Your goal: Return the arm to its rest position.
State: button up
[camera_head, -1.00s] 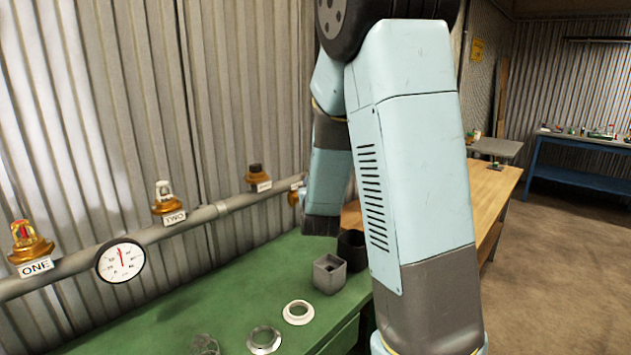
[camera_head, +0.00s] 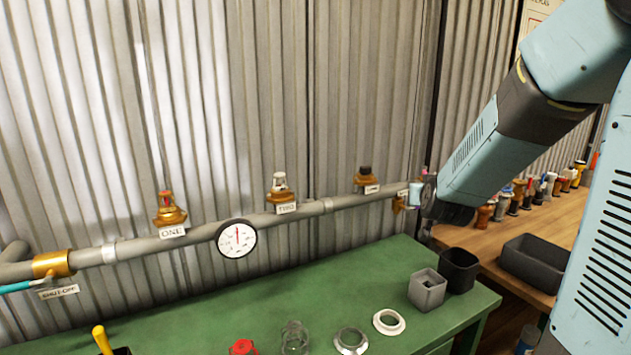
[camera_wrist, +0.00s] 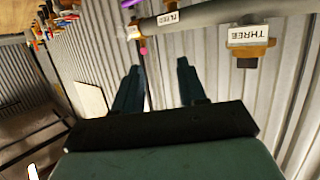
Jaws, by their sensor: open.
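My light-blue arm (camera_head: 500,140) reaches from the upper right of the head view down to the right end of the pipe. Its dark wrist end shows there, but the fingers cannot be made out. In the wrist view my gripper (camera_wrist: 158,82) has its two dark fingers wide apart with nothing between them. Behind and beyond the fingers is corrugated wall. A label reading THREE (camera_wrist: 248,36) on a brass fitting is at the upper right of that view, clear of the fingers.
The grey pipe (camera_head: 330,205) runs along the wall with brass fittings and a gauge (camera_head: 237,239). The green bench (camera_head: 250,300) holds rings, a glass jar and grey boxes (camera_head: 427,290). A wooden bench (camera_head: 490,240) with bottles and a dark bin (camera_head: 535,262) is at right.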

jog(key=s+a+r+g, duration=0.1)
jog(key=s+g, duration=0.2)
jog(key=s, duration=0.7)
jog(key=s+a+r+n+g+y, duration=0.1)
jog(key=s+a+r+g, duration=0.1)
jog(key=s, duration=0.8)
jog(key=s+a+r+g+y, duration=0.1)
jog(key=s+g, duration=0.2)
jog(key=s, duration=0.7)
jog(key=shift+s+a+r+g, duration=0.15)
jog(key=shift+s+r+g, duration=0.1)
jog(key=shift+g, duration=0.15)
jog(key=shift+s, duration=0.1)
dwell(2.0)
